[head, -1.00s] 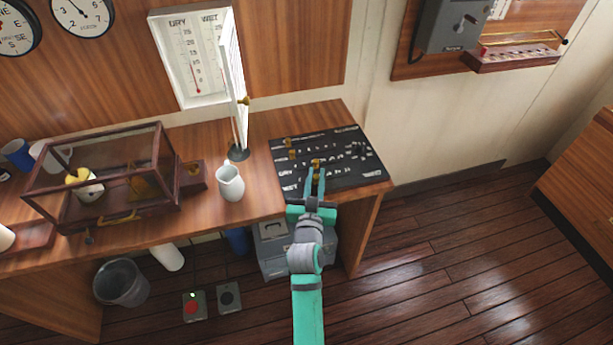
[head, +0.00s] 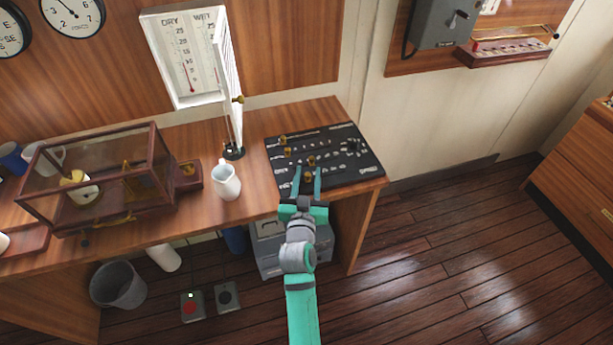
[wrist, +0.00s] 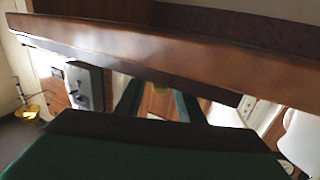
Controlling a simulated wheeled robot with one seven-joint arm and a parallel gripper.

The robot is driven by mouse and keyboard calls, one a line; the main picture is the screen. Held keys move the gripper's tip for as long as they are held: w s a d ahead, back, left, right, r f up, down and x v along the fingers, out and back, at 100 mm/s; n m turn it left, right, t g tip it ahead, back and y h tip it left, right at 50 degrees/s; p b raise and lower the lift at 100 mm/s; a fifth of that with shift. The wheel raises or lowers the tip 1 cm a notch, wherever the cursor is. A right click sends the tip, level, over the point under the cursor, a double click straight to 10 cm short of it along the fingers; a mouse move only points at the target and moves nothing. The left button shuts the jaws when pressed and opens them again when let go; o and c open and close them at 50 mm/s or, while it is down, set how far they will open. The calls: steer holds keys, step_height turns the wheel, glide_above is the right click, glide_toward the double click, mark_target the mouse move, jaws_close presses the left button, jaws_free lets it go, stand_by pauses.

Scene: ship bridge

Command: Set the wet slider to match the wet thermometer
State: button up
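The black slider panel (head: 345,179) lies on the right end of the wooden desk, with several brass knobs on its rows. Its labels are too small to read, so I cannot tell which knob is the wet slider. My gripper (head: 307,181) is open, its teal fingers on either side of the front brass knob (head: 308,177). A small yellow spot (wrist: 160,88) shows between the fingers in the wrist view. The wet thermometer (head: 207,52) hangs beside the dry one (head: 185,60) in the white wall box; the open door partly covers it and its reading is unclear.
A white jug (head: 227,182) stands left of the panel. The box's open door (head: 230,80) juts out above the desk. A glass case (head: 100,185) fills the desk's left. The floor (head: 430,250) right of the desk is clear.

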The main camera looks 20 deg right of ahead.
steer(key=v, duration=1)
steer(key=shift+s, duration=0.3)
steer(key=shift+a, duration=0.1)
steer(key=s+a+f+n+y, duration=0.3)
steer(key=s+a+f+y, duration=0.1)
steer(key=s+a, duration=0.6)
steer(key=s+a+f+n+y, duration=0.2)
steer(key=s+a+f+y, duration=0.15)
steer(key=s+a, duration=0.6)
steer(key=s+r+n+y, duration=0.1)
steer(key=s+r, duration=0.1)
steer(key=s, duration=1)
steer(key=shift+s, duration=0.35)
steer(key=shift+w+y, duration=0.1)
steer(key=shift+y, duration=0.15)
steer(key=shift+c, duration=0.5)
